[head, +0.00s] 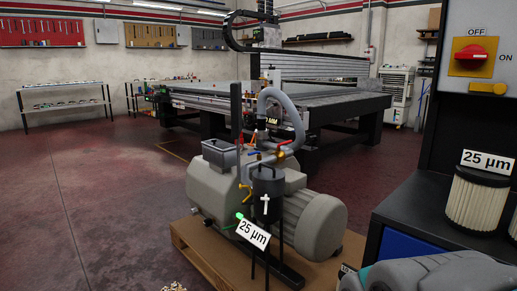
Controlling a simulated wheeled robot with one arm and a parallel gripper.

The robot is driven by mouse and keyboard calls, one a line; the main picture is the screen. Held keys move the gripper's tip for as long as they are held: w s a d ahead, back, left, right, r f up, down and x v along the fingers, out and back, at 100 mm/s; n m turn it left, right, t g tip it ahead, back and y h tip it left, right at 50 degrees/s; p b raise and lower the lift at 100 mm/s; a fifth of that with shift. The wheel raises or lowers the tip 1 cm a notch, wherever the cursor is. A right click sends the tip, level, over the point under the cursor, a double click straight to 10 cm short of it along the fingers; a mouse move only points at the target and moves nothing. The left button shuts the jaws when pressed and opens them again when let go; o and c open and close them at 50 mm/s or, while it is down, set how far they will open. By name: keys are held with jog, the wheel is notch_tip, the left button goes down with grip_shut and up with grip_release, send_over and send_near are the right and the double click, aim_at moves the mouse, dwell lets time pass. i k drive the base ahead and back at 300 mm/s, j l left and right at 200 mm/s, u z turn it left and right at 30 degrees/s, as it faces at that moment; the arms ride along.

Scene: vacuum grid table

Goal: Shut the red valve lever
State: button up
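A small red lever (285,143) shows on the pipework above the grey vacuum pump (215,185), just below the curved grey hose (283,100). It looks slightly tilted, and its exact angle is too small to tell. A yellow handle or pipe (245,190) sits lower on the same pipework. A dark canister (267,185) stands in front of the pump.
The pump stands on a wooden pallet (340,262). The large grid table (340,97) is behind it. At right are a dark cabinet with a red rotary switch (470,52) and a pleated filter (477,200). Open floor (90,200) lies at left.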

aim_at(290, 141)
jog(key=i+j+z, duration=0.2)
jog(key=i+j, duration=0.5)
